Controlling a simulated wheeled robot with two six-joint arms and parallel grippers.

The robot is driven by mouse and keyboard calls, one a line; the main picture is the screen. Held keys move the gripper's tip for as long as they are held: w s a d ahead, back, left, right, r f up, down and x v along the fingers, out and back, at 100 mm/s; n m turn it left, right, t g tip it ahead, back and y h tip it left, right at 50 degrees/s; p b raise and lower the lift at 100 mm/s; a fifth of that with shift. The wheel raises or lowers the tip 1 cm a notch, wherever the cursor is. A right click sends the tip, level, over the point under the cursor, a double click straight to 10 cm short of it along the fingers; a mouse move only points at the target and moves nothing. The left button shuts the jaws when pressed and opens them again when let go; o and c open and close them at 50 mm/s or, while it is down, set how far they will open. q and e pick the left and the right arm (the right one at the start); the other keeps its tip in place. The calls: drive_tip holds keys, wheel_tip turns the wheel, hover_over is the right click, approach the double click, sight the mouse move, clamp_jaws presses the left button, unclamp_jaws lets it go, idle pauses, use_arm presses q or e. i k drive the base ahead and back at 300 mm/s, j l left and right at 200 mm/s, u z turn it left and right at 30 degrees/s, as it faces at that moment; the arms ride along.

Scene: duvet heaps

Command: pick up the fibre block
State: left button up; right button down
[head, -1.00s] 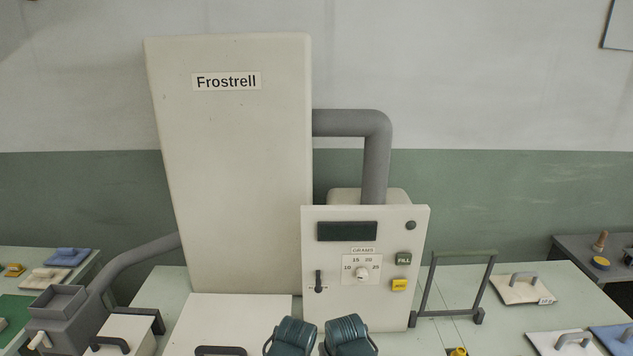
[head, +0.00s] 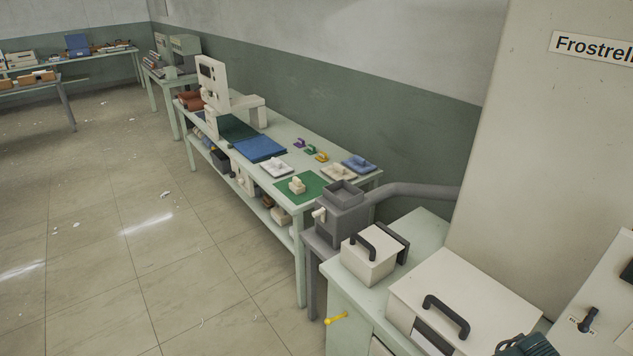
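I cannot pick out the fibre block with certainty. A small cream block-like piece (head: 297,185) rests on a green mat (head: 312,190) at the near end of the long side table, left of the grey hopper; I cannot tell whether it is the fibre block. Neither of my grippers can be made out in the head view.
The grey hopper (head: 342,213) and two lidded cream boxes (head: 370,262) (head: 440,285) stand close by. A dark teal ribbed part (head: 527,346) is cut off at the bottom edge. The long table (head: 310,140) carries a blue mat (head: 260,149) and handled plates.

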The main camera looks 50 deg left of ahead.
sight(295, 186)
drive_tip(key=u, duration=1.9)
drive_tip(key=i+j+z, duration=0.15)
drive_tip(key=z, duration=0.25)
drive_tip(key=i+j+z, duration=0.1)
drive_tip(key=j+z, duration=0.2)
drive_tip(key=z, duration=0.15)
drive_tip(key=i+j+z, duration=0.1)
drive_tip(key=j, duration=0.3)
drive_tip(key=i+j+z, duration=0.1)
drive_tip(key=j, duration=0.3)
drive_tip(key=i+j+z, duration=0.1)
drive_tip(key=j, duration=0.35)
drive_tip(key=i+j+z, duration=0.1)
drive_tip(key=j, duration=0.35)
drive_tip(key=i+j, duration=0.1)
drive_tip(key=j, duration=0.5)
drive_tip(key=i+j, duration=0.1)
drive_tip(key=j, duration=0.45)
